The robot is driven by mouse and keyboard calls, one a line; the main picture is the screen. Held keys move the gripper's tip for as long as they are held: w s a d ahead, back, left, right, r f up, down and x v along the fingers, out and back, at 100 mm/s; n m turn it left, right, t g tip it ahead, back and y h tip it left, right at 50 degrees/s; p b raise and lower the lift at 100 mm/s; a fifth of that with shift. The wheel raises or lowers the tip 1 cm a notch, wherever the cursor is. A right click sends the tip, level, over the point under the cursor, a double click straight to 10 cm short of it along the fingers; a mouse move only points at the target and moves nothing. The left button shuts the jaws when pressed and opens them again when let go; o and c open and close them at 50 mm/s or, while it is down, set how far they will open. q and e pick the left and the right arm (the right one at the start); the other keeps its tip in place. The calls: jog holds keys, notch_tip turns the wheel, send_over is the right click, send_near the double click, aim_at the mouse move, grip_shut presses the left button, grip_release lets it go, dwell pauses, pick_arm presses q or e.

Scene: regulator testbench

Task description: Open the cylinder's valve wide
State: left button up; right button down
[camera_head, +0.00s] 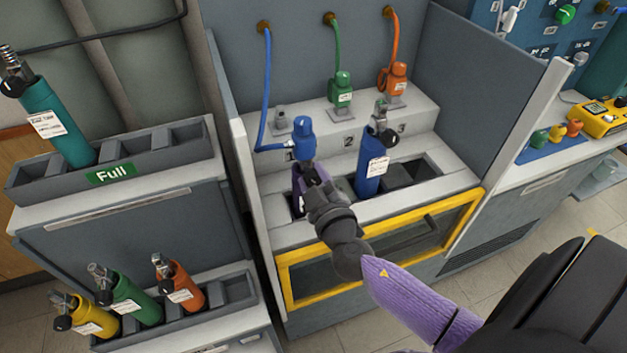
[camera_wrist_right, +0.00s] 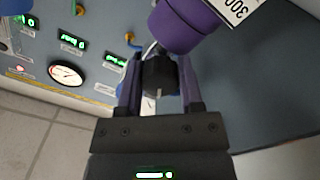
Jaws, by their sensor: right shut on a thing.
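A purple cylinder (camera_head: 298,203) stands in the left slot of the bench, mostly hidden behind my right gripper (camera_head: 311,174). A blue regulator (camera_head: 304,139) with a blue hose sits just above it; whether the two are joined is hard to tell. In the right wrist view, my right gripper (camera_wrist_right: 160,88) is shut on the black valve knob (camera_wrist_right: 158,75). One finger is on each side of the knob. The purple cylinder (camera_wrist_right: 188,24) with a white label shows just beyond it. My left gripper is not in view.
A blue cylinder (camera_head: 369,176) stands in the slot to the right. Green (camera_head: 341,93) and orange (camera_head: 395,80) regulators sit on the ledge behind. Side walls flank the bench, and a yellow-framed door (camera_head: 290,280) is below. Racks with several cylinders are at the left.

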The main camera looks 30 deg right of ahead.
jog(key=n, duration=0.4)
jog(key=shift+n, duration=0.3)
jog(key=n, duration=0.4)
jog(key=shift+n, duration=0.3)
jog(key=n, duration=0.4)
jog(key=shift+n, duration=0.3)
jog(key=shift+n+p, duration=0.5)
jog(key=shift+n, duration=1.7)
jog(key=shift+c, duration=1.2)
grip_release()
